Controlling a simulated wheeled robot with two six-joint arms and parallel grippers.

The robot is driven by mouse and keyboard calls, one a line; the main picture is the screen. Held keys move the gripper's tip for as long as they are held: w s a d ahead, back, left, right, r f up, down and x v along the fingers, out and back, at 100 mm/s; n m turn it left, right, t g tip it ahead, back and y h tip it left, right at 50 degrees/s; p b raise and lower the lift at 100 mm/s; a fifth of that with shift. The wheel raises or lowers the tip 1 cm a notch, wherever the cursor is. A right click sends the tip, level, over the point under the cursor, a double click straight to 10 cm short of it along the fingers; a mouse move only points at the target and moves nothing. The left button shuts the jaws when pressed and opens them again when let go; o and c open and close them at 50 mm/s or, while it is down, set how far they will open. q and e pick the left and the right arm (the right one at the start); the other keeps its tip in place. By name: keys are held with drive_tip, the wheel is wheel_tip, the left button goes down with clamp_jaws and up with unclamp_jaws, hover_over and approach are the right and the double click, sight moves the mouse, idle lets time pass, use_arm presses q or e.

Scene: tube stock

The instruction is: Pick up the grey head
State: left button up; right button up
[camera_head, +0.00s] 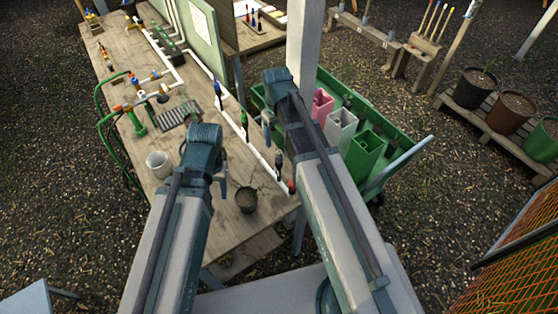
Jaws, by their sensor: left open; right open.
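I cannot make out a grey head with certainty; the small fittings are hard to tell apart. Several small dark pieces stand along the white pipe (230,113) on the wooden table (228,236), partly hidden by my arms. My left gripper (223,186) points down over the near part of the table, open, beside the dark pot with a plant (247,202). My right gripper (267,138) is open and points down by the table's right edge, near the white pipe. Neither gripper visibly holds anything.
A green cart (398,152) with pink, white and green bins stands right of the table. A post (304,45) rises at the table's right side.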

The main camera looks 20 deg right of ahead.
sight(279, 156)
wheel_tip(279, 156, down, 6)
drive_tip(key=b, duration=0.4)
drive_tip(key=shift+r, duration=0.25)
drive_tip(key=f+b, duration=0.5)
drive_tip(key=shift+s+d+f, duration=0.1)
drive_tip(key=shift+s+d, duration=0.1)
drive_tip(key=shift+d, duration=0.1)
clamp_jaws()
